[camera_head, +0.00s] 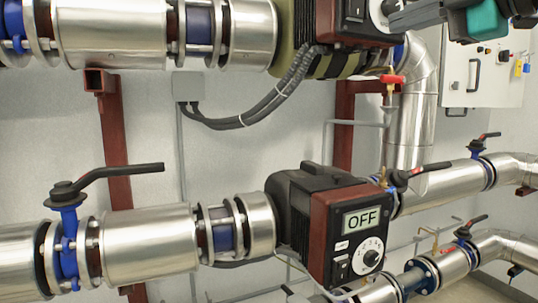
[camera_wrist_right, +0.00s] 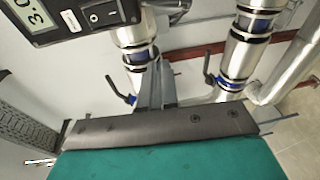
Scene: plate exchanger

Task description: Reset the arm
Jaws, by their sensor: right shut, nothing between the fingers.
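My right gripper (camera_head: 396,20) comes in from the upper right in the head view, its teal body partly cut off by the frame's top edge. Its grey fingers are shut and empty, and overlap the edge of the upper pump (camera_head: 325,20) by its white dial. In the right wrist view the closed fingers (camera_wrist_right: 156,72) point away from the camera above a dark bar and teal housing. The upper pump's display (camera_wrist_right: 32,14) and rocker switch (camera_wrist_right: 101,13) show at the top left there, apart from the fingers. My left gripper is not in view.
The lower pump (camera_head: 320,225) displays OFF. Silver pipes with blue valves and black lever handles (camera_head: 115,175) run across. A red-handled valve (camera_head: 392,79) hangs below the upper pump. A white cabinet (camera_head: 480,75) stands at the right. Grey wall shows between the pipe rows.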

